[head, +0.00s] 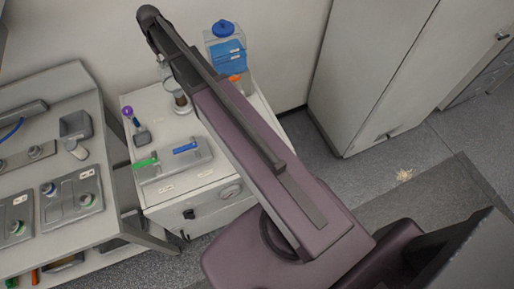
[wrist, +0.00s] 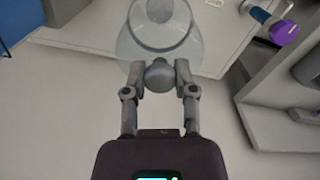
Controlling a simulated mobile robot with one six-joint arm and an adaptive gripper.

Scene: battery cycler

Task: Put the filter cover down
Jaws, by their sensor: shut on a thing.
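In the wrist view, my gripper (wrist: 159,75) is shut on the round grey knob of the filter cover (wrist: 128,45). The cover looks like a pale, see-through dome or disc, held just beyond the fingertips. A grey round part (wrist: 158,10) shows at or through its upper part; I cannot tell whether it belongs to the cover. I cannot tell whether the cover touches anything beneath it. In the head view, my arm hides most of the gripper area, and I cannot make out the cover clearly there.
A white cabinet (head: 205,191) bears a grey tray (head: 181,167) with green and blue items, a purple-ended tool (head: 127,111) and a blue-capped container (head: 226,50). The purple end (wrist: 284,32) shows right in the wrist view. A grey bench (head: 70,165) stands left.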

